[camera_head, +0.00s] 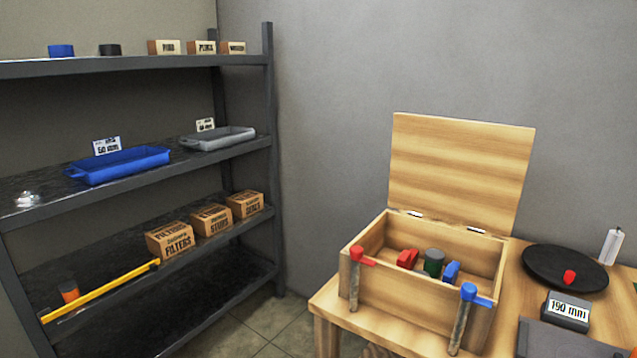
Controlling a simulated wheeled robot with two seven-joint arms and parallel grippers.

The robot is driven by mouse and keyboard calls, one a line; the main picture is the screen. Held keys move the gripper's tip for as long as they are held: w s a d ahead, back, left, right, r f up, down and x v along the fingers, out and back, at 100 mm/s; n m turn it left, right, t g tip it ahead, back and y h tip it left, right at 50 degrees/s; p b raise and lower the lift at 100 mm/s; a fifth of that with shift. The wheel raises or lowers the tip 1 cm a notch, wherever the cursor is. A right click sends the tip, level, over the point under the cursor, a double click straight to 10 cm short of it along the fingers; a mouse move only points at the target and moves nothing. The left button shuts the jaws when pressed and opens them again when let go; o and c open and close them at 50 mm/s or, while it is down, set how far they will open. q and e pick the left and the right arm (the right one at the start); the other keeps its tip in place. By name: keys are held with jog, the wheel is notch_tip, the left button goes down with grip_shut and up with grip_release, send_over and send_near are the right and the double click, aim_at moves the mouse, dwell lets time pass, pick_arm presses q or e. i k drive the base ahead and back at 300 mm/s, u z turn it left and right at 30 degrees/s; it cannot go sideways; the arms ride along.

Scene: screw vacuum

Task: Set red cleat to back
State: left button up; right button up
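A red-topped fitting (356,254) stands at the front left corner of the open wooden box (400,322). Its short red arm points right, and its grey shaft runs down the box front. A matching blue-topped fitting (470,292) is at the front right corner, its arm also pointing right. A red block (407,259) lies inside the box. A small red piece (569,277) rests on a black round plate (540,271) to the right. I cannot tell for certain which red thing is the cleat. Neither of my grippers is in view.
The box lid (460,170) stands open at the back. A dark green cylinder (433,262) and a blue block (451,272) are inside. A "190 mm" block (567,312) and a white bottle (611,246) are on the table. A dark shelf (150,154) holds trays and boxes at left.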

aim_at(407, 260)
jog(key=z, duration=0.6)
jog(key=i, duration=1.05)
jog(key=z, duration=0.05)
